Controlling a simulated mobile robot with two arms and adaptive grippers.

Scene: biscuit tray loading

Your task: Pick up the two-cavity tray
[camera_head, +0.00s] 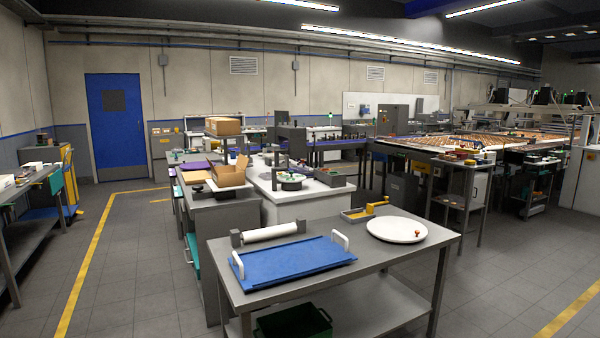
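I cannot make out a tray with two clear cavities in the head view. A blue tray (292,262) with a white handle at each end lies flat on the near grey table (400,262); its top looks flat and shows no cavities. A small yellow-and-grey tray-like item (356,214) with a crank-shaped yellow part lies farther back on the same table; its inside is too small to tell. Neither of my grippers is in view.
A white round board (396,229) and a white roller (270,233) on grey supports share the near table. A dark green crate (294,323) sits below. More benches with boxes stand behind. The floor left of the table is open, with a yellow line (84,270).

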